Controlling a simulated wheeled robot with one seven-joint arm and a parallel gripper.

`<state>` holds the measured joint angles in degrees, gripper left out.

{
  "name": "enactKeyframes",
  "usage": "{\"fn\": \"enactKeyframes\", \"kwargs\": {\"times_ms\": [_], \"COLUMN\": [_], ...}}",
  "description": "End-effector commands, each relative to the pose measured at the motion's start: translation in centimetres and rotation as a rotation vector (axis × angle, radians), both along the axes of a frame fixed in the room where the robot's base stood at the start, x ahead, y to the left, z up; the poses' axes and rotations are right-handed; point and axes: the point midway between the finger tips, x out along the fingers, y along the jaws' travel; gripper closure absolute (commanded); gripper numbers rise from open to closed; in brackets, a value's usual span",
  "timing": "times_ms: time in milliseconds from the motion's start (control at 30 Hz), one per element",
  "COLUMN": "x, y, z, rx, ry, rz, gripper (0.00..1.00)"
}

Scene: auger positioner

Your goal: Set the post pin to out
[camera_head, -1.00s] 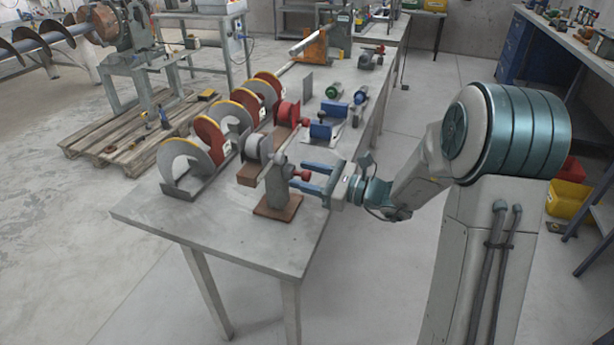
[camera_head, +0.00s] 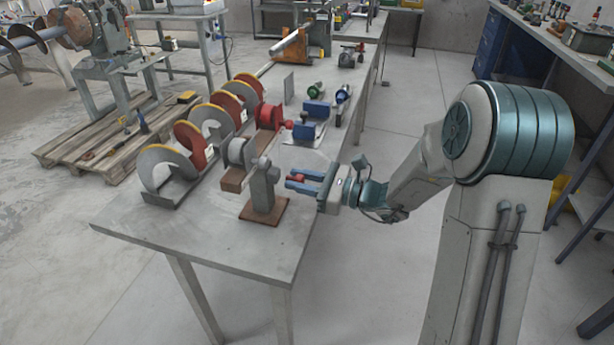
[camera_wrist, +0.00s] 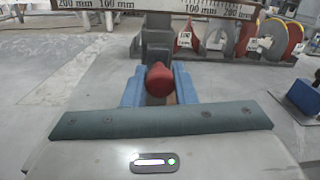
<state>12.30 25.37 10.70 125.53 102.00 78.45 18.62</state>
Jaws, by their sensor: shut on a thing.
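The grey post (camera_head: 264,189) stands upright on a brown base plate (camera_head: 273,213) near the table's front right edge. The post pin's red knob (camera_head: 298,178) is on the post's right side, between the blue fingers of my gripper (camera_head: 292,180). In the wrist view the red knob (camera_wrist: 159,79) sits between the blue fingertips (camera_wrist: 158,88), with the dark post (camera_wrist: 156,42) behind it. My gripper is shut on the knob. In the head view the fingertips are a little apart from the post. The pin's shaft is hidden.
A millimetre scale (camera_wrist: 205,10) crosses the top of the wrist view. The table's front left (camera_head: 180,225) is clear.

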Motion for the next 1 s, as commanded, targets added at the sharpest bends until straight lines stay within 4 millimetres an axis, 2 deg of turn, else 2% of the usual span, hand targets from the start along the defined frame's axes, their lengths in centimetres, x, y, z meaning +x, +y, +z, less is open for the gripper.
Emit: {"fn": "enactKeyframes", "kwargs": {"times_ms": [233,267,333,700,867,1000], "x": [0.0,0.0,0.0,-0.2,-0.9,-1.9], "y": [-0.2,-0.3,-0.3,-0.5,-2.9,-6.0], "z": [-0.2,-0.2,-0.2,-0.1,-0.1,0.0], "rx": [-0.004,-0.004,-0.004,-0.004,-0.004,-0.003], "ry": [0.002,0.002,0.002,0.001,0.001,0.001], "rz": [-0.004,-0.004,-0.004,-0.002,-0.006,-0.009], "gripper": [1.00,0.73,0.53,0.53,0.53,0.53]}}
